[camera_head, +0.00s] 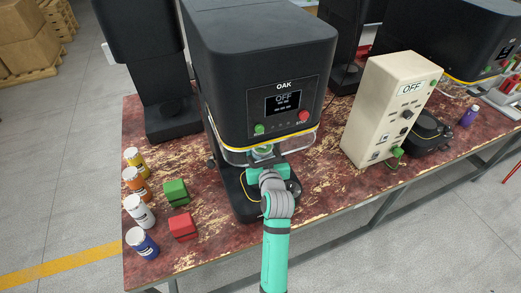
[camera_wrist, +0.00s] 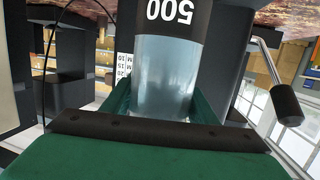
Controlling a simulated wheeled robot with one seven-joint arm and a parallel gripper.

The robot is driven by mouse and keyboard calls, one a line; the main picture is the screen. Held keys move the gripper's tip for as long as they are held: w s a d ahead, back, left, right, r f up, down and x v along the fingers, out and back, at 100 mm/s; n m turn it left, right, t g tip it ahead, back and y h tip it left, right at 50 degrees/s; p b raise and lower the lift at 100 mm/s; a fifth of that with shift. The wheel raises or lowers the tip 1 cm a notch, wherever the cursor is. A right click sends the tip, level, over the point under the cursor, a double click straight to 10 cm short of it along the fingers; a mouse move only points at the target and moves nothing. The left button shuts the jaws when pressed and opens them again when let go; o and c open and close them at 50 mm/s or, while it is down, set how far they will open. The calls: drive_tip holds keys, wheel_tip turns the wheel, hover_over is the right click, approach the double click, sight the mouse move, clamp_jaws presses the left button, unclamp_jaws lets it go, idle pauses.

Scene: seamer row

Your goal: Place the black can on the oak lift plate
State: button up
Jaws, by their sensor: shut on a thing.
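The black can (camera_wrist: 165,75) fills the middle of the wrist view. It has a black band with "500" upside down in that picture, and bare pale metal beside it. My gripper (camera_wrist: 178,105) is shut on the can, with a green finger on each side. In the head view my gripper (camera_head: 266,172) is inside the front opening of the oak seamer (camera_head: 262,60), above its black base (camera_head: 243,207). The oak panel reads OFF. My gripper and arm hide the lift plate and most of the can, so I cannot tell whether they touch.
A lever with a black handle (camera_wrist: 286,103) stands right in the wrist view. Several cans, a green block (camera_head: 175,192) and a red block (camera_head: 182,226) stand left. A beige control box (camera_head: 388,110) stands right.

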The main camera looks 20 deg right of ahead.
drive_tip(key=shift+f, duration=0.2)
drive_tip(key=shift+f, duration=0.1)
drive_tip(key=o, duration=1.5)
drive_tip(key=shift+f, duration=0.1)
